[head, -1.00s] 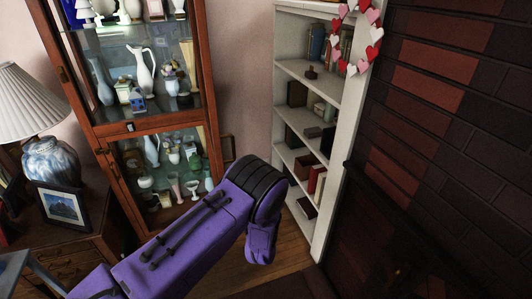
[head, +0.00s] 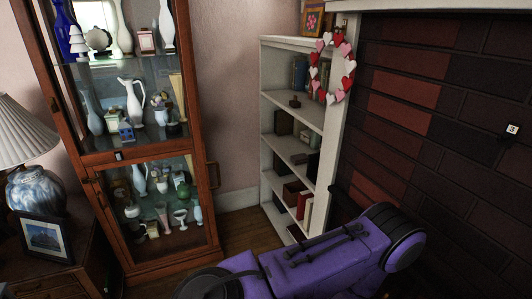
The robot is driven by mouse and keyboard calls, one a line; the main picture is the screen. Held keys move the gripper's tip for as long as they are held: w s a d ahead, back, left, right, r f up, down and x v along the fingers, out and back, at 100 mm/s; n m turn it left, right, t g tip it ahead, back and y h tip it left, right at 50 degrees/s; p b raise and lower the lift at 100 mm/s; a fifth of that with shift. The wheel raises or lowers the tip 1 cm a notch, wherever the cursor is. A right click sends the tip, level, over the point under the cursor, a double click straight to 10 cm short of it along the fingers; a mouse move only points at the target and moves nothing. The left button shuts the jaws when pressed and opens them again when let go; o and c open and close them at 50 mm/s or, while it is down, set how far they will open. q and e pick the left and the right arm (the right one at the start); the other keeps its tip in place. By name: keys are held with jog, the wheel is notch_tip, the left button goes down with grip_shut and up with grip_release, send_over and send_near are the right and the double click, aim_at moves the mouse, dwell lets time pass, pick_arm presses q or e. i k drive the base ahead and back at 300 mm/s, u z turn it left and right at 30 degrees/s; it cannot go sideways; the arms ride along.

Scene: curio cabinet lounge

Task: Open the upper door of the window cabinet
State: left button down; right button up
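The window cabinet (head: 206,150) is a tall reddish-brown wooden case with glass panes, at the left in the head view. Its upper glass section (head: 152,88) shows vases, a white pitcher and small figures on shelves behind it. A lower glass section (head: 160,205) sits beneath. Both sections look shut. The top of the cabinet is cut off. A purple arm of mine crosses the bottom of the view, well below the upper section. Neither gripper is visible.
A side table with a lamp (head: 37,190) and framed photo (head: 46,238) stands left. Bare floor shows between cabinet and bookshelf.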

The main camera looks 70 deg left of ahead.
aim_at(178, 8)
jog(key=z, duration=0.8)
jog(key=k, duration=1.25)
jog(key=u, duration=2.15)
